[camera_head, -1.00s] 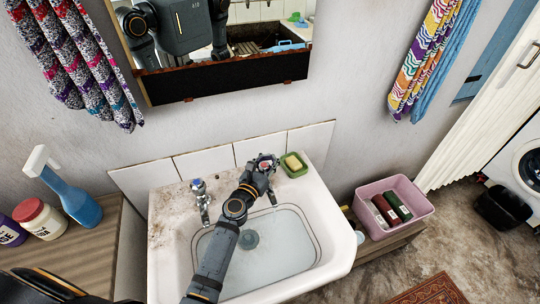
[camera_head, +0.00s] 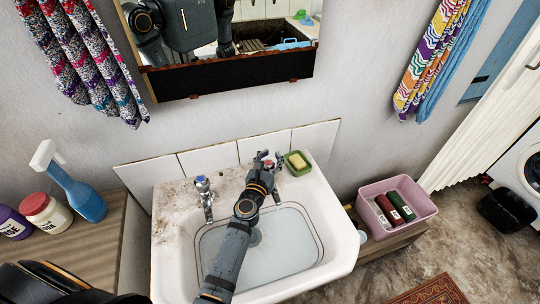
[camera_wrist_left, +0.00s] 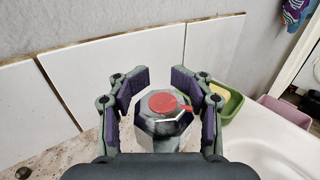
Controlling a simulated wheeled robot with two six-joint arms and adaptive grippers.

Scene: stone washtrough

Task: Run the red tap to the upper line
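The red tap (camera_wrist_left: 163,103) has a pale faceted handle with a red cap and a small pointer; it shows in the left wrist view between the fingers. My left gripper (camera_head: 268,158) is open around the handle, with gaps on both sides; it also shows in the left wrist view (camera_wrist_left: 160,80). In the head view the gripper mostly hides this tap. The white basin (camera_head: 338,232) holds clear water (camera_head: 285,245). Lines run around its inner wall; which one the water meets I cannot tell. My right gripper is not in view.
The blue-marked tap (camera_head: 203,188) stands left of my arm. A green soap dish (camera_head: 297,163) with yellow soap sits close right of the gripper. White tiles (camera_head: 210,160) back the basin.

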